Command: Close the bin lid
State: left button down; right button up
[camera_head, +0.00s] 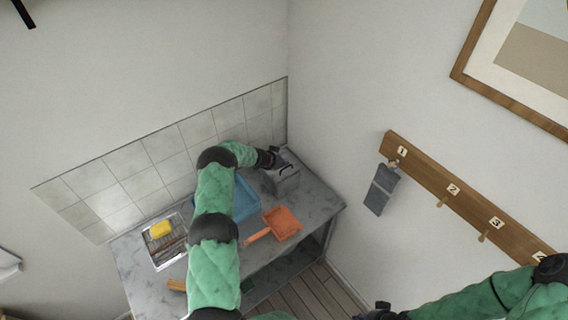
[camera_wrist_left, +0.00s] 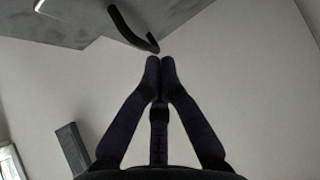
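A small grey box (camera_head: 282,178), which looks like the bin, stands on the counter's back right corner. The angle of its lid is hard to tell. My left gripper (camera_head: 276,160) is at its top, partly hiding it. In the left wrist view my left gripper's fingertips (camera_wrist_left: 160,64) are together with nothing seen between them. A dark curved bar (camera_wrist_left: 130,30), perhaps a handle, is just beyond the tips; I cannot tell if they touch. My right gripper (camera_head: 380,312) is at the bottom edge, partly cut off, its fingers unclear.
The grey counter (camera_head: 325,200) carries a blue tray (camera_head: 243,198), an orange dustpan (camera_head: 284,222) and a rack with a yellow sponge (camera_head: 160,229). A wooden peg rail (camera_head: 425,176) with a hanging grey cloth (camera_head: 381,190) is on the right wall.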

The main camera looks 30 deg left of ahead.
pick_arm(q)
jog(key=shift+f, duration=0.15)
pick_arm(e)
jog(key=shift+f, duration=0.1)
